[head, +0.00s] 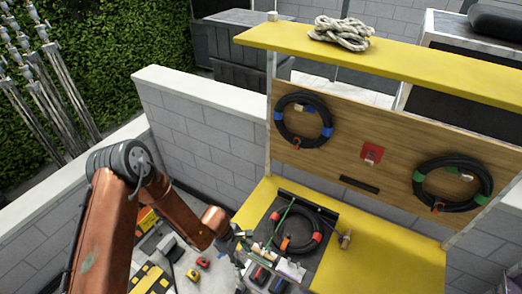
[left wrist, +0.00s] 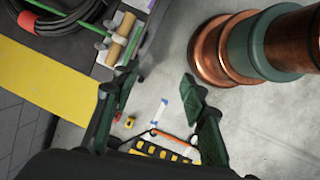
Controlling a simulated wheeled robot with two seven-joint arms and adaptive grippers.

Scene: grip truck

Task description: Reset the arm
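My left arm, orange-brown, comes in from the left in the head view. My left gripper (head: 240,247) is at the left front edge of the yellow workbench (head: 375,265), partly hidden among small items there. In the left wrist view the left gripper (left wrist: 160,78) has its two green fingers spread wide apart. Nothing is held between them, and grey floor shows through the gap. A tool with a wooden handle (left wrist: 123,40) lies close to one finger, apart from the grip. My right gripper is in neither view.
A coiled black cable (head: 297,232) lies in a dark tray on the bench. Two more coils (head: 303,120) (head: 452,183) hang on the wooden back panel. A rope (head: 341,33) lies on the yellow top shelf. Small items (head: 203,262) are scattered on the floor left of the bench.

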